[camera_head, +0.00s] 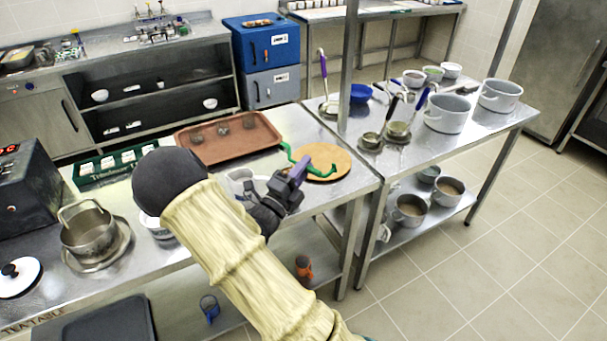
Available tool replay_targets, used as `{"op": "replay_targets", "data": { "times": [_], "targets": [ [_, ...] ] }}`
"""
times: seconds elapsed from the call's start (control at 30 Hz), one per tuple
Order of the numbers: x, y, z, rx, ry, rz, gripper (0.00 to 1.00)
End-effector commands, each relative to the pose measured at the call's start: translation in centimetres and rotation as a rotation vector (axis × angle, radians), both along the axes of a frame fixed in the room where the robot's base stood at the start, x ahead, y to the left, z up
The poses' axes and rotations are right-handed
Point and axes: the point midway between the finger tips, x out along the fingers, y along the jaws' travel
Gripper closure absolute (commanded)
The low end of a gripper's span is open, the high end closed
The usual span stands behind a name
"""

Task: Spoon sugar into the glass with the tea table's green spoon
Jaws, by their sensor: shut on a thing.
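My gripper (299,168) is over the tea table's right part, with a purple piece at its fingers. It appears shut on the green spoon (289,152), whose bent green shape shows at the fingertips, above or against a round wooden board (335,159). Whether the spoon touches the board, and whether its bowl holds anything, I cannot tell. Several small glass-like vessels (223,129) stand on a brown tray (262,135) behind. A white vessel (238,176) beside my gripper is partly hidden by my arm; its contents are unclear. I cannot tell which vessel holds sugar.
A steel pot (90,232) and a white lid (18,277) are at the table's left. A green box of packets (115,165) stands behind. A post (348,70) rises at the right table, which holds ladles and large pots (447,114).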

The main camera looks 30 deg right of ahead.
Motion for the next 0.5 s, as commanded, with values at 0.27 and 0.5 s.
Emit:
{"op": "replay_targets", "data": {
  "times": [0.27,0.5],
  "targets": [
    [-0.03,0.05,-0.17,-0.04,-0.021,0.0,1.0],
    [-0.02,0.06,-0.07,-0.041,-0.022,0.0,1.0]
  ]
}}
